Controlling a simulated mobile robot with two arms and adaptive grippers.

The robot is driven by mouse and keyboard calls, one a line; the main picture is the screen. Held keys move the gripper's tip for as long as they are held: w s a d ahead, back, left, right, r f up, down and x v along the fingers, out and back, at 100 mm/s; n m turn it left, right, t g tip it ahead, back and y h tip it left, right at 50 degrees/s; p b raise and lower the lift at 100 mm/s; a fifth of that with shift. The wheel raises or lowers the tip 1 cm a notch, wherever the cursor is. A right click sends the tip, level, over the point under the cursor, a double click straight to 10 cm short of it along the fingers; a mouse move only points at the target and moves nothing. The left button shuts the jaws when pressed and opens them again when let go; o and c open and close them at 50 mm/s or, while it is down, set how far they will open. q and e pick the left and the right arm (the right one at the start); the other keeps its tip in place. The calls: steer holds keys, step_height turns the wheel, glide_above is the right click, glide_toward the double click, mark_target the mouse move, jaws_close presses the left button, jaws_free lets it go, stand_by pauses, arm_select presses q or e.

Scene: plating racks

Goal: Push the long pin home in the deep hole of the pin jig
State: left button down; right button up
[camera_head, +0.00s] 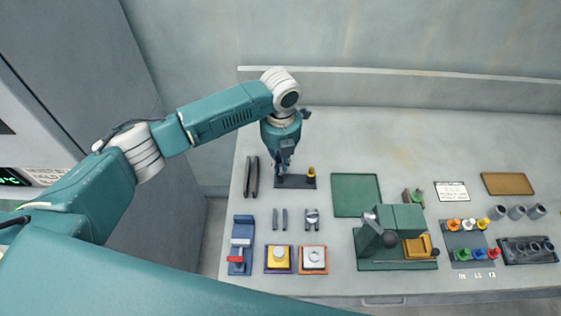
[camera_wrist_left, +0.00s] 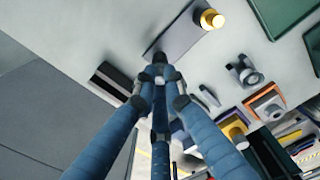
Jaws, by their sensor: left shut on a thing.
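The pin jig is a small dark plate (camera_head: 297,184) on the bench; it also shows in the left wrist view (camera_wrist_left: 190,40). A yellow-topped pin (camera_head: 311,173) stands upright at its right end; its round top shows in the left wrist view (camera_wrist_left: 212,19). My left gripper (camera_head: 281,170) points down over the plate's left end. In the left wrist view its fingers (camera_wrist_left: 161,76) are closed together at the plate's end, shut on the long pin. The fingers hide most of that pin and the deep hole, so I cannot tell the pin's depth. My right gripper is out of view.
Dark bars (camera_head: 251,177) lie left of the jig. A green mat (camera_head: 356,194) lies to the right. In front are small grey parts (camera_head: 312,218), a yellow button box (camera_head: 278,258) and an orange-framed box (camera_head: 313,259). A green press (camera_head: 400,222) stands front right. The bench behind is clear.

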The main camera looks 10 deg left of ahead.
mark_target(281, 165)
arm_select(q)
steer(key=shift+f, duration=0.5)
steer(key=c, duration=1.7)
jaws_free()
steer(key=shift+c, duration=0.2)
steer(key=shift+r, duration=0.1)
step_height(281, 165, up, 12)
